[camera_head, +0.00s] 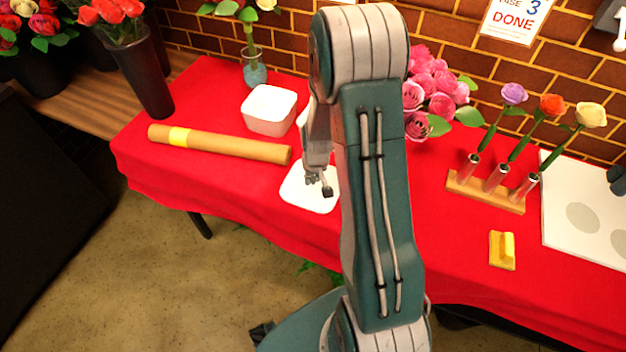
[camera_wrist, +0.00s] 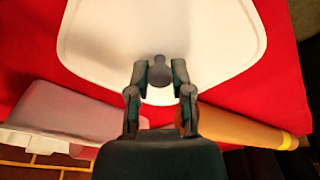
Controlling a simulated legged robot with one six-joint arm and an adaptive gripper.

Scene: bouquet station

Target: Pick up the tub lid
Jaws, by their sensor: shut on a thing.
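The white tub lid (camera_head: 300,196) is a flat, rounded square at the front part of the red-covered table. In the wrist view the lid (camera_wrist: 150,28) fills the upper middle, with a dark knob (camera_wrist: 160,72) near its edge. My gripper (camera_head: 319,183) is over the lid, and in the wrist view its fingers (camera_wrist: 160,78) are closed on either side of the knob. I cannot tell whether the lid rests on the cloth or is slightly raised. My arm hides the lid's right side in the head view. The white tub (camera_head: 269,112) stands behind the lid.
A brown paper roll (camera_head: 225,143) with a yellow band lies left of the lid. A glass vase (camera_head: 254,70) stands behind the tub.

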